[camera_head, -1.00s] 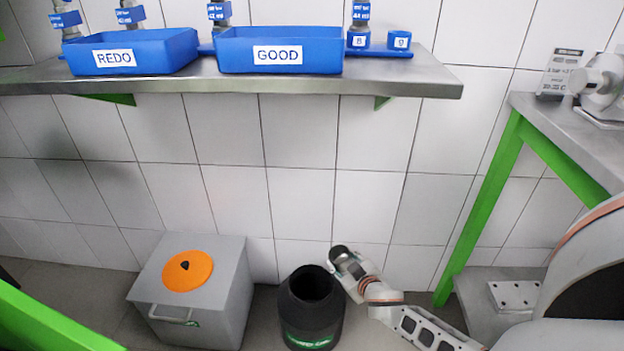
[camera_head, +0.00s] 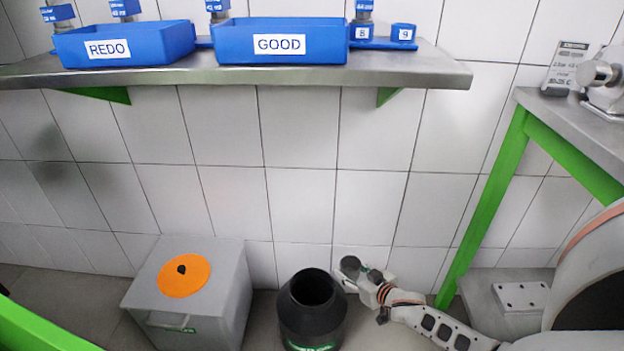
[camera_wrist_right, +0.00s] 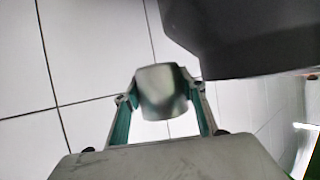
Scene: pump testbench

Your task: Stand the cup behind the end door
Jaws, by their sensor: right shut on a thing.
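My right gripper (camera_head: 358,272) is beside the upper right of the black bin, low in front of the tiled wall. In the right wrist view my gripper (camera_wrist_right: 160,100) is shut on a small rounded grey and dark green thing, which looks like the cup (camera_wrist_right: 161,90). In the head view the cup (camera_head: 350,265) shows small, with a dark round end, at the gripper's tip. No end door can be made out in these views. My left gripper is not in view.
The black bin (camera_head: 312,325) stands by the wall, left of my gripper. A grey box (camera_head: 225,295) with an orange disc (camera_head: 184,276) is further left. A steel shelf (camera_head: 420,72) with blue trays is above. A green-legged bench (camera_head: 485,205) stands right.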

